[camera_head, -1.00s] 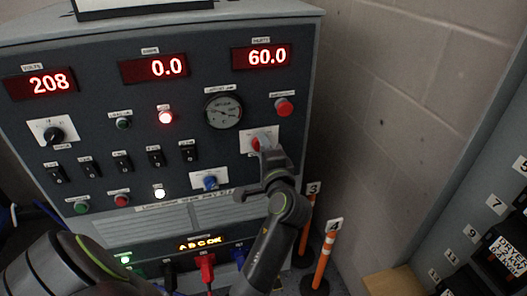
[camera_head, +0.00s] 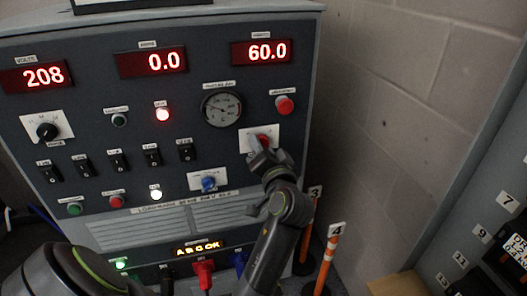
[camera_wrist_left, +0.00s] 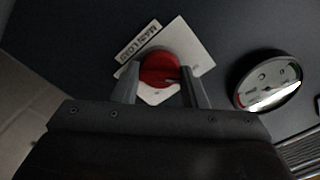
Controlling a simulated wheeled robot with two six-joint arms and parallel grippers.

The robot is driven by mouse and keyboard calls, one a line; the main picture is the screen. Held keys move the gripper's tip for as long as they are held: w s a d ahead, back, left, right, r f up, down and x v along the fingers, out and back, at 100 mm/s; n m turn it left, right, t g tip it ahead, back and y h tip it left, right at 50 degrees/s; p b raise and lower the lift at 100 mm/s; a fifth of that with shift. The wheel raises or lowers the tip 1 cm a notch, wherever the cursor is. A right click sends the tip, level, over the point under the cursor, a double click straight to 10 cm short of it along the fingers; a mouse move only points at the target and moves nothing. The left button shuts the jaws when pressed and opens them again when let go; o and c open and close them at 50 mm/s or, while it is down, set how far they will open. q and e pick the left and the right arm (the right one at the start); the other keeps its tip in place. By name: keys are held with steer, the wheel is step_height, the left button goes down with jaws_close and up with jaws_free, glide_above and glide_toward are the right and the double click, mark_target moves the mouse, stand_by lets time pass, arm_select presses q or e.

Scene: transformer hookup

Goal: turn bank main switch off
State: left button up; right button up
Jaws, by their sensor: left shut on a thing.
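The main switch is a red rotary knob (camera_head: 263,142) on a white plate at the right of the grey panel. In the left wrist view the red knob (camera_wrist_left: 158,70) sits between my fingertips, under a label that seems to read "MAIN LOAD". A pale mark shows near the knob's right edge. My left gripper (camera_head: 262,155) is shut on this knob, one finger on each side, and hides part of it in the head view. The fingers also show in the left wrist view (camera_wrist_left: 160,84). My right gripper is not in view.
A red push button (camera_head: 285,105) is above the knob, a round gauge (camera_head: 222,108) to its left, a blue knob (camera_head: 208,183) lower left. Orange posts (camera_head: 326,262) stand right of the cabinet.

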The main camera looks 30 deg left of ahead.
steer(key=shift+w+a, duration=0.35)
arm_select(q)
steer(key=o, duration=1)
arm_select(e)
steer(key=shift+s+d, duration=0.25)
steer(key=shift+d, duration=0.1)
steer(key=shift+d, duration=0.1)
